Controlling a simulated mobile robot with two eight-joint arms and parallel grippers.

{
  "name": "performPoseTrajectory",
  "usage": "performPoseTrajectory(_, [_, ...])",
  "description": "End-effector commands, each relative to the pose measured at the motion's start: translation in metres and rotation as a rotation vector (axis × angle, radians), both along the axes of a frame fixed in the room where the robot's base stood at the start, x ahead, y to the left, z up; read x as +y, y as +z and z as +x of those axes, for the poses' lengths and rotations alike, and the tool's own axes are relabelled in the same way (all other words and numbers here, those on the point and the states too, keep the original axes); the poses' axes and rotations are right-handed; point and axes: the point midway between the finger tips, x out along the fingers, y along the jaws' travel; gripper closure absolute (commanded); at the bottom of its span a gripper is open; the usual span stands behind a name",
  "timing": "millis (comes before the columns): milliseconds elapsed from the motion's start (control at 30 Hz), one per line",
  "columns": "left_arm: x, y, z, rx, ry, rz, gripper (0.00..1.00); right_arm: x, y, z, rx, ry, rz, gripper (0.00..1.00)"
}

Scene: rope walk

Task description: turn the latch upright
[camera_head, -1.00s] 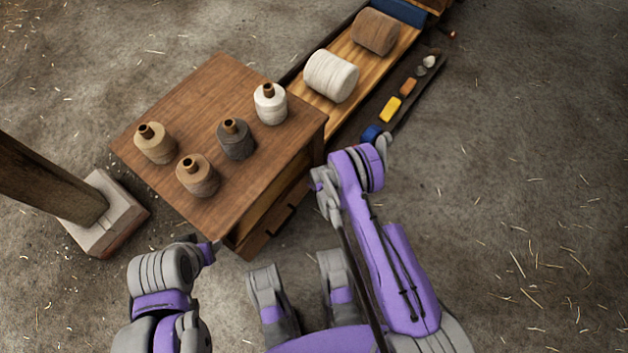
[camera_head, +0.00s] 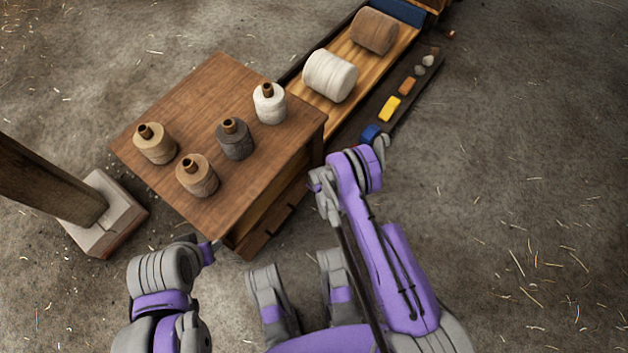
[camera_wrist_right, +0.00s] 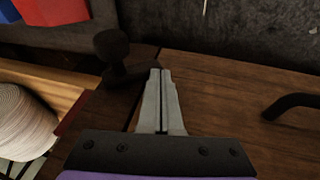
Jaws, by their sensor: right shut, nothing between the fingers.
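In the right wrist view, a dark latch with a rounded knob (camera_wrist_right: 111,47) sits at the edge of a brown wooden panel (camera_wrist_right: 225,85). Its short arm runs from the knob down toward my fingertips. My right gripper (camera_wrist_right: 160,72) is shut and empty, its tips close beside the latch's lower end. I cannot tell whether they touch it. In the head view the latch and right fingertips are hidden around my right forearm. My left gripper (camera_head: 214,245) is near the cabinet's front lower corner, and its jaws are too small to judge.
Several thread cones stand on the wooden cabinet (camera_head: 215,100). A white spool (camera_head: 330,76) and a brown spool (camera_head: 376,32) lie on the long bench behind. A dark handle (camera_wrist_right: 292,105) is right of my right gripper. A post base (camera_head: 108,215) stands left. Floor right is open.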

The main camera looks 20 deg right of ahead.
Motion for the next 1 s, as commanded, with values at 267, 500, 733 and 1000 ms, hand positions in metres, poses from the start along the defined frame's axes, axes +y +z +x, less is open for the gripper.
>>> performPoseTrajectory(267, [0.0,0.0,0.0,0.0,0.0,0.0,0.5,0.001,-0.007,-0.001,0.0,0.0,0.0,1.0])
performPoseTrajectory(500, [0.0,0.0,0.0,0.0,0.0,0.0,0.5,0.002,-0.018,-0.001,0.0,0.0,0.0,1.0])
performPoseTrajectory(733, [0.0,0.0,0.0,0.0,0.0,0.0,0.5,0.0,-0.03,0.0,0.0,-0.001,0.0,1.0])
performPoseTrajectory(1000, [0.0,0.0,0.0,0.0,0.0,0.0,0.5,-0.003,-0.038,0.002,0.0,-0.001,0.0,1.0])
